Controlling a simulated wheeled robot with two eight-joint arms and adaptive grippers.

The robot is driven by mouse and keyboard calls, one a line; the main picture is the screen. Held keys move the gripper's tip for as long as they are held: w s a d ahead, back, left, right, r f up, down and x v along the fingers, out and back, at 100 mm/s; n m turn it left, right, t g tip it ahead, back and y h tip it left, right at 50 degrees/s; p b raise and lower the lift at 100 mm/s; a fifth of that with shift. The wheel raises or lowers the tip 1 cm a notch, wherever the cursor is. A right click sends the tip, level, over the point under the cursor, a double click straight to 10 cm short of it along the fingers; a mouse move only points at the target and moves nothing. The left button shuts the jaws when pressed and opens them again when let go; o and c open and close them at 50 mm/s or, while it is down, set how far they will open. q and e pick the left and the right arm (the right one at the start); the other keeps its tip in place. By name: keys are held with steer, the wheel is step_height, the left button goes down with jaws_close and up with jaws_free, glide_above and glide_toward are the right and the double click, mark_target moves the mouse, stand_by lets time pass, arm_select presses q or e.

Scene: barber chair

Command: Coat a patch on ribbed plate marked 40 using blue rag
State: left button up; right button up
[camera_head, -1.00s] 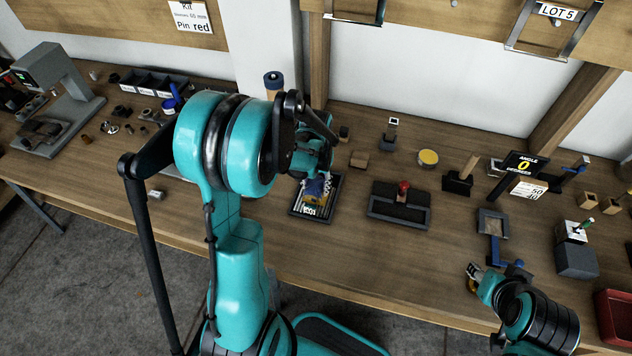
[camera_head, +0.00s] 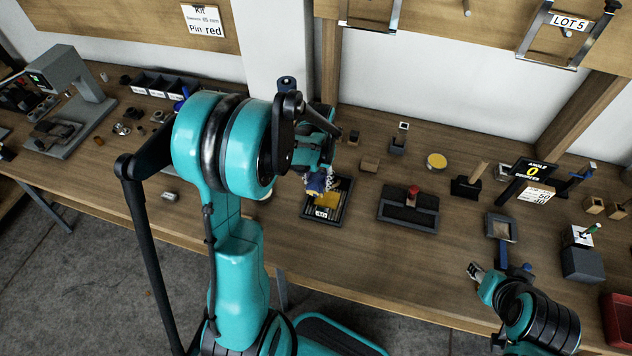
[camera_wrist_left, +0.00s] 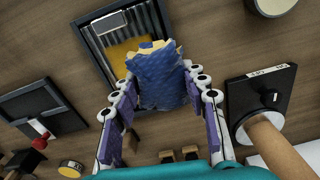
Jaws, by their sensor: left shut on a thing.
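My left gripper (camera_wrist_left: 160,92) is shut on a bunched blue rag (camera_wrist_left: 157,76), which has a pale, frayed far end. In the head view the rag (camera_head: 315,184) is at the back left part of a dark-framed ribbed plate (camera_head: 340,207). The plate (camera_wrist_left: 84,38) also shows in the left wrist view, with a yellow patch (camera_wrist_left: 122,54) partly behind the rag. The plate's small white label (camera_head: 321,212) is too small to read surely. I cannot tell whether the rag touches the plate. My right gripper (camera_head: 475,271) is low at the right, away from the plate.
A dark block with a red knob (camera_head: 409,205) stands right of the plate. A small wooden block (camera_head: 370,165) and a yellow-topped round tin (camera_head: 437,161) are behind. The bench front is clear near the plate. A blue-handled tool (camera_head: 501,228) lies near my right gripper.

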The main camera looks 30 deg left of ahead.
arm_select(q)
steer(key=shift+a+r+p, duration=0.15)
steer(key=shift+r+p, duration=0.35)
steer(key=shift+r, duration=0.4)
steer(key=shift+r+p, duration=1)
steer(key=shift+r, duration=0.4)
